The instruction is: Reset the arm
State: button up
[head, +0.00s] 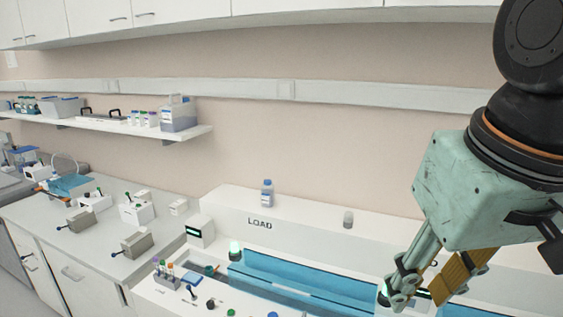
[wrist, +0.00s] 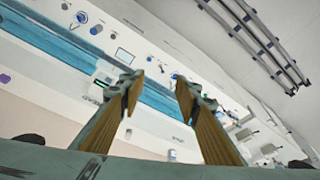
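My gripper (head: 418,292) hangs at the right of the head view, its fingers pointing down over the right part of the machine marked LOAD. In the wrist view my gripper (wrist: 159,88) shows two fingers with tan inner pads, spread apart with nothing between them. The gripper is open and empty. The machine's blue track (head: 290,277) lies left of and below the gripper; it also runs diagonally across the upper left of the wrist view (wrist: 58,42). The gripper body and arm hide part of the machine's right end.
A rack of tubes (head: 166,276) stands at the machine's front left. A blue-capped bottle (head: 267,193) and a small jar (head: 348,219) stand on its back ledge. The left counter (head: 95,257) holds several small devices. A wall shelf (head: 190,133) carries boxes and bottles.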

jog(key=s+d+f, duration=0.1)
jog(key=s, duration=0.5)
jog(key=shift+s+d+f+m, duration=0.3)
jog(key=shift+d+f+m, duration=0.05)
jog(key=shift+f+m, duration=0.05)
dwell(0.9)
